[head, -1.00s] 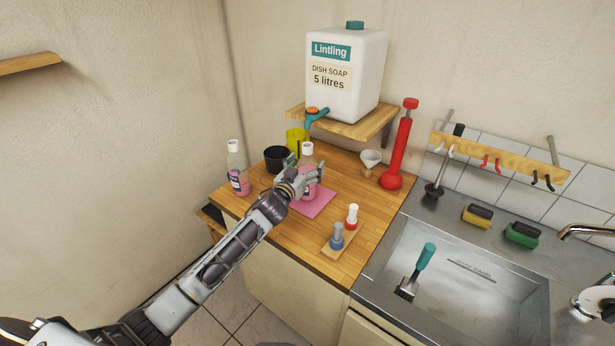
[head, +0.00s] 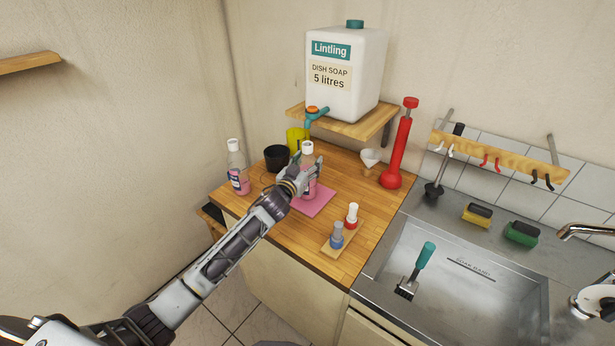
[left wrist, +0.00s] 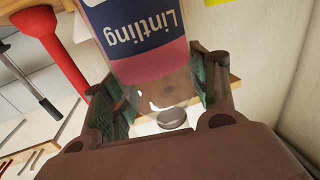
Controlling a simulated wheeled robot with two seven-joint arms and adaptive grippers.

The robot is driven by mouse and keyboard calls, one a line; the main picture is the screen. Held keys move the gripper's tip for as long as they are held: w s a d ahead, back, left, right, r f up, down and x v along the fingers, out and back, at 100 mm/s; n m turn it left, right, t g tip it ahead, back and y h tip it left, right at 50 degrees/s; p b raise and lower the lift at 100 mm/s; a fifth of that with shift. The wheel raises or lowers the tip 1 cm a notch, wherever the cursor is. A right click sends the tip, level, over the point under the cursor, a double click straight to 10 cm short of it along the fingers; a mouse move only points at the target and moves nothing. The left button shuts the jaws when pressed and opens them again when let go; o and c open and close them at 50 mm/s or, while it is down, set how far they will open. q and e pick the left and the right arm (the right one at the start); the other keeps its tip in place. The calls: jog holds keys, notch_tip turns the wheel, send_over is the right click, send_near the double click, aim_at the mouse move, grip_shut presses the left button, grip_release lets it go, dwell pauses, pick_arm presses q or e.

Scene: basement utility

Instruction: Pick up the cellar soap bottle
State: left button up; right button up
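A clear bottle of pink soap (head: 309,190) with a white cap stands upright on a pink mat (head: 318,204) on the wooden counter. My left gripper (head: 304,180) is around this bottle, with a finger on each side. A second similar pink bottle (head: 238,172) stands apart at the counter's left edge. My right gripper is not in view.
A dark cup (head: 276,158) and a yellow container (head: 296,138) stand behind. A large dish soap canister (head: 343,75) sits on a shelf above. A red pump (head: 397,155) is to the right. A small tray (head: 340,243) with two small bottles is in front. The sink (head: 470,290) lies right.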

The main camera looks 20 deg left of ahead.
pick_arm(q)
jog(key=shift+r, duration=0.1)
grip_shut()
jog(key=shift+r, duration=0.15)
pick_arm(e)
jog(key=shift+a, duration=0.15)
